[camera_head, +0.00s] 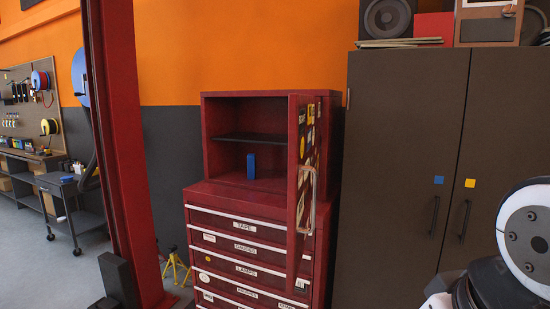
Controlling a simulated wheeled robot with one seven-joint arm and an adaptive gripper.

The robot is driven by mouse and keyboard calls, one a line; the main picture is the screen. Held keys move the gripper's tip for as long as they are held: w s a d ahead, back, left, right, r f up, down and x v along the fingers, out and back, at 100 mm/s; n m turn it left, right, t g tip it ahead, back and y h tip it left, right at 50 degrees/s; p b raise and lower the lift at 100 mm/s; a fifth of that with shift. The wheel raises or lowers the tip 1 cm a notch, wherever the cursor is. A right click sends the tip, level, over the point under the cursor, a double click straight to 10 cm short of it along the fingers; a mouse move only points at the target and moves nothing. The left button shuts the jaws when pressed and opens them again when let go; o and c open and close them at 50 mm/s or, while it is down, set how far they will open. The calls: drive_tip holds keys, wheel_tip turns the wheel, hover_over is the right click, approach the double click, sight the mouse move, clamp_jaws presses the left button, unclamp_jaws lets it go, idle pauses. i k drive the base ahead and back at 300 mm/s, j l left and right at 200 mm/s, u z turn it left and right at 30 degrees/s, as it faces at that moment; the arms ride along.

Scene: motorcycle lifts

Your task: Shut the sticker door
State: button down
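The sticker door (293,200) belongs to a small red cabinet (249,97) on top of a red drawer chest. It is hinged at the cabinet's right side and stands open, swung out toward me and seen nearly edge-on. Several stickers cover its right-hand face, and a pale bar handle (306,190) is on that face. The cabinet's inside shows a dark shelf (252,138) and a blue box (251,166) standing on its floor. Parts of my arm show at the lower right, well apart from the door. My gripper is not in view.
The red drawer chest (238,219) has several labelled drawers, all shut. A brown two-door locker (400,130) stands close on the right. A red post (125,150) rises at the left, with a yellow stand (176,268) beside the chest. Grey floor shows at the left.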

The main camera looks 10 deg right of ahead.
sight(304, 116)
drive_tip(key=i+l+u, duration=0.25)
drive_tip(key=l, duration=0.3)
drive_tip(key=i+l+u, duration=0.25)
drive_tip(key=i+l, duration=0.15)
drive_tip(key=l, duration=0.25)
drive_tip(key=k+u, duration=0.15)
drive_tip(key=u, duration=0.15)
